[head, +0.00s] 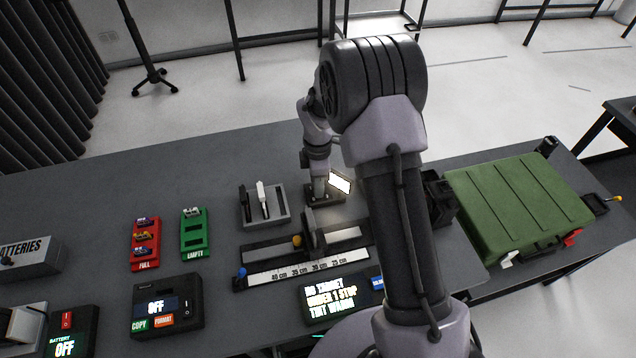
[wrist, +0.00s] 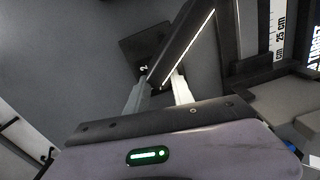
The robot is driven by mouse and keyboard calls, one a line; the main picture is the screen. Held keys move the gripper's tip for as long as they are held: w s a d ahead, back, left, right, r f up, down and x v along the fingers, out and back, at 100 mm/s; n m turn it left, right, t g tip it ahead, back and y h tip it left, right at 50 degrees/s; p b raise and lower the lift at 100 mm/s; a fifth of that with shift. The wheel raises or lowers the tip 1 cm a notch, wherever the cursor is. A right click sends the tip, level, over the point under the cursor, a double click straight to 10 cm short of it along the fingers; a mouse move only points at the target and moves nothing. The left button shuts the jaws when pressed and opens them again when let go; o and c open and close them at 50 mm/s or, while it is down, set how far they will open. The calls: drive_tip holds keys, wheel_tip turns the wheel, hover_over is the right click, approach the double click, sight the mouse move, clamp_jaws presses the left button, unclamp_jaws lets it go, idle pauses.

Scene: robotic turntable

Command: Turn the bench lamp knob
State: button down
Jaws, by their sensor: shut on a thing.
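The bench lamp stands at the back of the dark table, its lit white panel (head: 340,182) glowing in the head view. Its dark base (head: 327,196) is just below the panel. In the wrist view the base (wrist: 145,52), marked "2", and a dark lamp arm with a bright edge (wrist: 190,45) lie beyond the fingers. My gripper (head: 318,188) reaches down at the lamp base. In the wrist view its two pale fingers (wrist: 164,88) are shut on the knob at the lamp base. The knob itself is mostly hidden between the fingertips.
A ruled slide fixture (head: 290,275) and a lit text display (head: 335,299) are in front of the lamp. A grey holder (head: 278,218) stands left of it. Red (head: 146,256) and green (head: 195,246) trays lie further left. A green case (head: 520,205) sits right.

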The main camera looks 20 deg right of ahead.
drive_tip(key=shift+m, duration=2.6)
drive_tip(key=c, duration=1.1)
unclamp_jaws()
drive_tip(key=shift+r, duration=0.15)
wheel_tip(320, 180, up, 17)
drive_tip(key=p, duration=0.5)
drive_tip(key=shift+w+d, duration=0.15)
drive_tip(key=shift+w, duration=0.05)
drive_tip(key=shift+r, duration=0.1)
